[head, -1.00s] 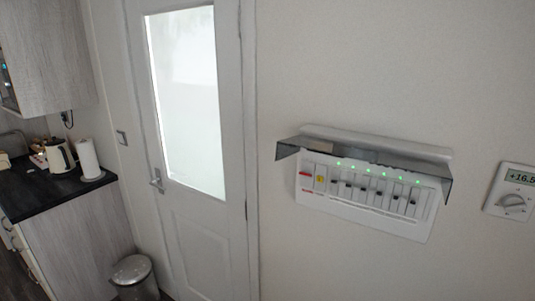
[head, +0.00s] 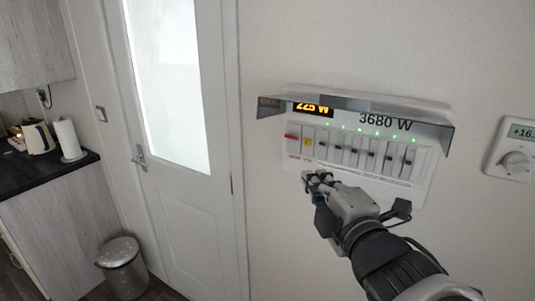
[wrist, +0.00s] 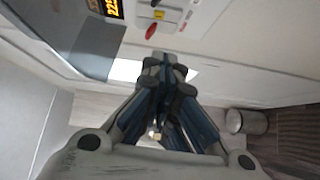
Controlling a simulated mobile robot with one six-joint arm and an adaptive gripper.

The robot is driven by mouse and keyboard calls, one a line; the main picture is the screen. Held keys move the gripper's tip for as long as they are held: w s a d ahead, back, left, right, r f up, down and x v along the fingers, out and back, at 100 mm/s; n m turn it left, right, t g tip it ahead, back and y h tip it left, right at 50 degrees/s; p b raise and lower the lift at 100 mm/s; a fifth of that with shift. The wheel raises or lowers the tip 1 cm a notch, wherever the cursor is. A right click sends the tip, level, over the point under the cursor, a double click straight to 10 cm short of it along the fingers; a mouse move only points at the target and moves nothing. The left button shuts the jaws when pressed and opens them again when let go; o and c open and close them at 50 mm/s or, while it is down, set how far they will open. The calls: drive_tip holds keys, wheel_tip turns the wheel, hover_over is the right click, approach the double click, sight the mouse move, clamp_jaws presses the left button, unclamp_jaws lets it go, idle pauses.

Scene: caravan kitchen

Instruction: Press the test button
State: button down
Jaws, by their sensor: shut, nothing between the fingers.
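The white breaker panel (head: 365,178) is on the wall under a raised grey cover. The yellow test button (head: 306,141) is at the panel's left end, beside a switch with a red part (head: 292,137). In the wrist view the yellow button (wrist: 159,14) shows at the top, just above the red part (wrist: 151,32). My gripper (head: 318,178) is shut and empty, in front of the panel's lower left edge and below the yellow button. In the wrist view its closed fingertips (wrist: 166,62) point toward the panel, apart from the button.
The grey cover (head: 350,103) juts out above the switches. An orange display (head: 313,107) reads about 225 W, with 3680 W printed beside it. A thermostat (head: 514,157) is on the wall at right. A door (head: 200,205), a bin (head: 122,268) and a counter are at left.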

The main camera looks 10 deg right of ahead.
drive_tip(key=shift+w+a+r+n+y, duration=0.1)
drive_tip(key=shift+a+r+n+y, duration=0.1)
drive_tip(key=shift+a+n+y, duration=0.15)
drive_tip(key=p, duration=0.8)
approach(296, 140)
drive_tip(key=s+a, duration=0.2)
drive_tip(key=shift+w+d+f+p, duration=0.1)
drive_tip(key=shift+w+d+p, duration=0.15)
drive_tip(key=shift+w, duration=0.95)
drive_tip(key=shift+w+d+f+p, duration=0.15)
drive_tip(key=shift+w+p, duration=0.25)
drive_tip(key=shift+w, duration=0.75)
drive_tip(key=shift+w+d+f+p, duration=0.1)
drive_tip(key=shift+w+d+p, duration=0.15)
drive_tip(key=shift+w, duration=0.95)
drive_tip(key=shift+w, duration=0.1)
